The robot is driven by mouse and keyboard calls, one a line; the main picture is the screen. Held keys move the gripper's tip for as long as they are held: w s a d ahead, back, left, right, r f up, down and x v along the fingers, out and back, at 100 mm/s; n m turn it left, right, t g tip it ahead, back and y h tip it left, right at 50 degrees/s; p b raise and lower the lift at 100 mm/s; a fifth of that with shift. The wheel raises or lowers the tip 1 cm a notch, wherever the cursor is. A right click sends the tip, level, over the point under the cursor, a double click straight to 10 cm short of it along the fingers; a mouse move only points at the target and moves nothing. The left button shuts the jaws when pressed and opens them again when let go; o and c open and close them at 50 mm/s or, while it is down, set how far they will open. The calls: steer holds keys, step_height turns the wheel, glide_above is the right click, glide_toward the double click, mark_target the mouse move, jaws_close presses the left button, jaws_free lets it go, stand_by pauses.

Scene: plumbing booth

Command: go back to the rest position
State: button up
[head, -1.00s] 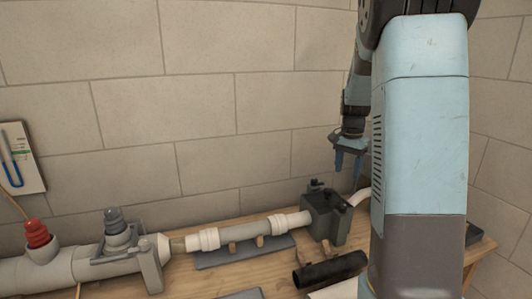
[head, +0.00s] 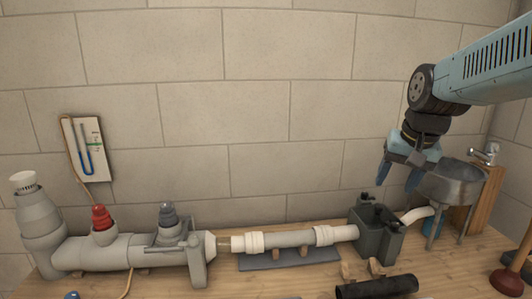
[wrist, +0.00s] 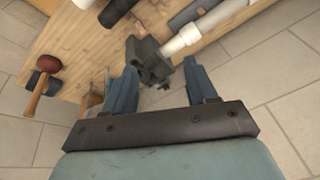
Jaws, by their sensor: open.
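My gripper (head: 399,176) is at the right in the head view, raised above the workbench with its blue fingers pointing down. It is open, with nothing between the fingers. In the wrist view my gripper (wrist: 155,85) shows two blue fingers spread apart, with the dark green box (wrist: 150,62) beyond and below them. In the head view this box (head: 376,236) stands on the bench at the end of the pipe, below and left of the gripper. My arm reaches in from the upper right.
A grey pipe run (head: 130,252) with red and grey caps lies along the bench (head: 225,285). A black tube (head: 378,287) lies in front. A metal basin (head: 453,182) stands at the right, close to my gripper. A plunger (head: 508,282) is at the right edge. A gauge board (head: 88,148) hangs on the wall.

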steer(key=s+a+n+t, duration=0.2)
steer(key=s+a+n, duration=0.1)
steer(key=s, duration=0.7)
steer(key=shift+a+f+n+h, duration=0.15)
steer(key=shift+a+n+h, duration=0.2)
steer(key=shift+a, duration=0.55)
